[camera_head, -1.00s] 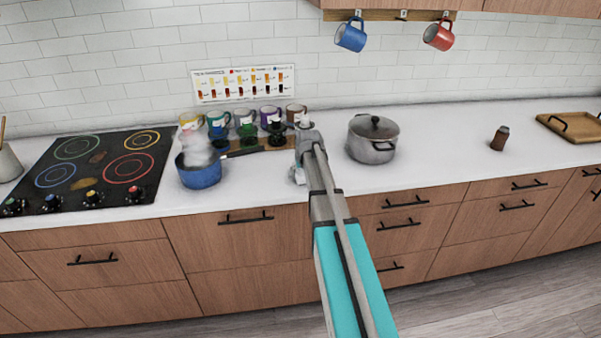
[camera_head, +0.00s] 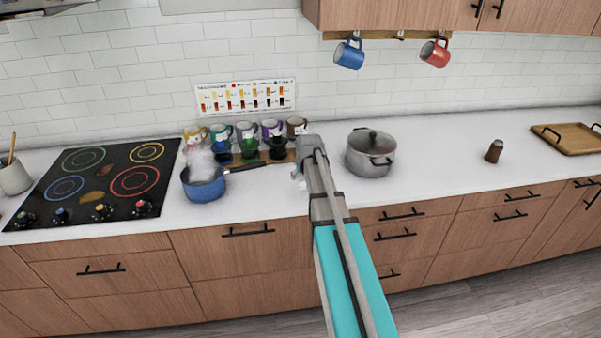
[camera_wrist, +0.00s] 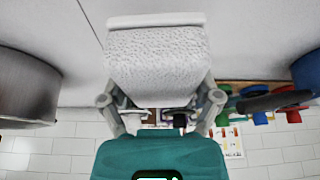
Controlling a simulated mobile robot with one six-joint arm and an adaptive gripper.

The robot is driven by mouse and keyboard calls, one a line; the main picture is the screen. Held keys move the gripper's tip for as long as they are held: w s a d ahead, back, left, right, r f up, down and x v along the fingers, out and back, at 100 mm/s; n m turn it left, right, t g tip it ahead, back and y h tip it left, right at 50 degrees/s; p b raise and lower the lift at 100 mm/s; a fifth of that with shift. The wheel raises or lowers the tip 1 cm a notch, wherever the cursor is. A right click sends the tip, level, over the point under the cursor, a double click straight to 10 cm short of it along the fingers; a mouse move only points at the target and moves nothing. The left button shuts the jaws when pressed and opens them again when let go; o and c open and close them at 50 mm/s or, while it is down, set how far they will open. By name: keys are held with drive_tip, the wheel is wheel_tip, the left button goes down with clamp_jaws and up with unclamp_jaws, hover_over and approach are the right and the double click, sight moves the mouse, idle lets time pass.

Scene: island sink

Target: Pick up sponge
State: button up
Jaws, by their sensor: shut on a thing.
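The sponge (camera_wrist: 155,62) is a pale, rough-textured block in the middle of the wrist view, with a smooth, lighter strip along its top edge in the picture. My gripper (camera_wrist: 160,97) is shut on it, with one finger at each side. The fingertips are partly hidden behind the block. In the head view my gripper (camera_head: 298,172) is mostly hidden by my own arm, over the counter between the blue saucepan and the grey pot. The sponge cannot be made out clearly there.
The blue saucepan (camera_head: 205,187), steaming, stands left of my gripper with its handle toward it. The lidded grey pot (camera_head: 369,156) stands close on the right. Several mugs (camera_head: 245,131) line the wall behind. A brown shaker (camera_head: 494,151) stands farther right, with clear counter around it.

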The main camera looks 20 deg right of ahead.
drive_tip(key=shift+s+a+r+p, duration=0.75)
drive_tip(key=shift+s+r+p, duration=0.25)
drive_tip(key=shift+s, duration=0.7)
drive_tip(key=shift+s+a+r+p, duration=0.75)
drive_tip(key=shift+s+r, duration=0.35)
drive_tip(key=shift+s, duration=0.55)
drive_tip(key=shift+s+a+r+p, duration=0.7)
drive_tip(key=shift+s+r+p, duration=0.3)
drive_tip(key=shift+s, duration=0.7)
drive_tip(key=o, duration=0.3)
drive_tip(key=c, duration=0.4)
drive_tip(key=shift+f+b, duration=0.9)
drive_tip(key=shift+b, duration=0.1)
